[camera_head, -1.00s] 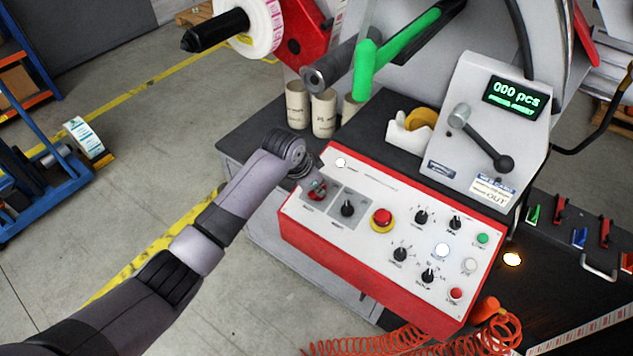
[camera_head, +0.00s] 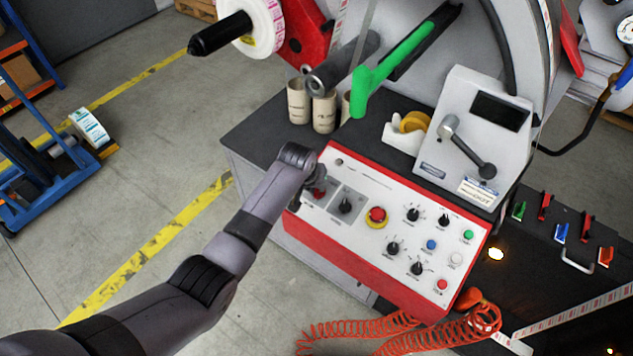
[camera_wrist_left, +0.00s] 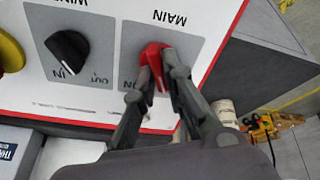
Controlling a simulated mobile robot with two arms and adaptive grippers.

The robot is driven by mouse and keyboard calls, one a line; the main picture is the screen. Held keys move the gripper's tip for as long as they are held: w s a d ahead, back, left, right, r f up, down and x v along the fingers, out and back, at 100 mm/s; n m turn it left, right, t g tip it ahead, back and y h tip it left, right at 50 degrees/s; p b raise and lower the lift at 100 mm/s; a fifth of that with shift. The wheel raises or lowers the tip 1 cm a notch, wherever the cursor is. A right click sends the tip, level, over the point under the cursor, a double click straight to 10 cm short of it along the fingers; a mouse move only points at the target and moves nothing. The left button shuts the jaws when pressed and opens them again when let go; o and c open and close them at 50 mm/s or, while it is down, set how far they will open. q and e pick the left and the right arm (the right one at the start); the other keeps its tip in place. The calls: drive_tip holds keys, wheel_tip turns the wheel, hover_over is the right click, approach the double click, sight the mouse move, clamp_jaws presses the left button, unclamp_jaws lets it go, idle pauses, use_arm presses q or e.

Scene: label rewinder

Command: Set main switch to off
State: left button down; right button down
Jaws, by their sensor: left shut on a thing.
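The main switch (camera_wrist_left: 152,62) is a red rotary knob on a grey plate marked MAIN, at the upper left corner of the red-edged control panel (camera_head: 375,257). The knob's exact setting is partly hidden by the fingers. The display (camera_head: 500,111) is dark, and the panel's lamps look unlit. My right gripper is not in view.
Right of the main switch is a black winding knob (camera_head: 345,205), then a red emergency button (camera_head: 377,215) on yellow. A green lever (camera_head: 400,65) and a tape dispenser (camera_head: 405,135) stand behind the panel. Coiled orange hose (camera_head: 440,330) lies in front.

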use_arm(q)
drive_tip(key=shift+n, duration=0.5)
drive_tip(key=shift+r, duration=0.1)
drive_tip(key=c, duration=1.7)
unclamp_jaws()
drive_tip(key=shift+o, duration=0.2)
drive_tip(key=v, duration=1.2)
drive_tip(key=shift+d, duration=0.1)
